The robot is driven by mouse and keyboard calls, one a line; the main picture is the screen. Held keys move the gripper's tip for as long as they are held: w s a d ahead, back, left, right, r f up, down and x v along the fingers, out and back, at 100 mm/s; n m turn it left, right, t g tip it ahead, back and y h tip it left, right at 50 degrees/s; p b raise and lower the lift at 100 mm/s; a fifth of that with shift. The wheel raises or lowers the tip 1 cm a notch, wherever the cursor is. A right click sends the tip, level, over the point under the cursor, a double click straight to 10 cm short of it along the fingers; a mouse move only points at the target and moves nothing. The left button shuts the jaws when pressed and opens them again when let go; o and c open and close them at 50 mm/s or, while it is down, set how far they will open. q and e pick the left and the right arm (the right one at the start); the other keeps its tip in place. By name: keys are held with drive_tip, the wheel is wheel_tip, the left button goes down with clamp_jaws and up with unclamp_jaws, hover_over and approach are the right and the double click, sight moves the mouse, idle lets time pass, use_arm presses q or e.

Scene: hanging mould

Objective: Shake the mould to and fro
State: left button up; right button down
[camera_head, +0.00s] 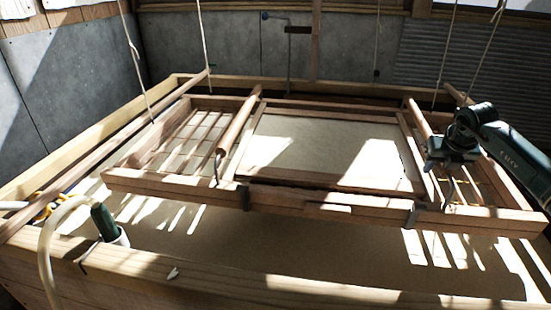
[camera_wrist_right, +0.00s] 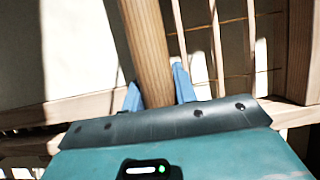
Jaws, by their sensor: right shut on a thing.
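The mould (camera_head: 318,194) is a wooden frame with a pale sheet (camera_head: 300,145) in its middle panel and slatted bays at both sides. It hangs from ropes above a wooden vat of pale material. A round wooden handle (camera_head: 419,118) runs along its right side, and a similar one (camera_head: 240,122) along its left. My right gripper (camera_head: 440,160) is at the right handle's near part. In the right wrist view its blue fingers (camera_wrist_right: 158,90) stand either side of the round wooden handle (camera_wrist_right: 147,45), shut on it. My left gripper is out of view.
The vat's near wall (camera_head: 250,287) runs across the front. A green fitting with a pale hose (camera_head: 46,250) stands at the near left. Ropes (camera_head: 134,55) hang at both sides, close to my right arm on the right. Grey panel walls (camera_head: 215,45) stand behind.

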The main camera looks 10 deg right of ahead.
drive_tip(key=shift+s+f, duration=0.1)
drive_tip(key=shift+s, duration=0.3)
drive_tip(key=s, duration=0.2)
drive_tip(key=s+a, duration=0.1)
drive_tip(key=s, duration=0.1)
drive_tip(key=s+a, duration=0.1)
drive_tip(key=s, duration=0.2)
drive_tip(key=shift+a, duration=0.2)
drive_tip(key=shift+w, duration=0.1)
drive_tip(key=w, duration=0.2)
drive_tip(key=w+d, duration=0.1)
drive_tip(key=w, duration=0.1)
drive_tip(key=w+d, duration=0.1)
drive_tip(key=w, duration=0.1)
drive_tip(key=shift+w+p, duration=0.4)
drive_tip(key=shift+w+d, duration=0.2)
drive_tip(key=shift+w, duration=0.2)
drive_tip(key=shift+s, duration=0.1)
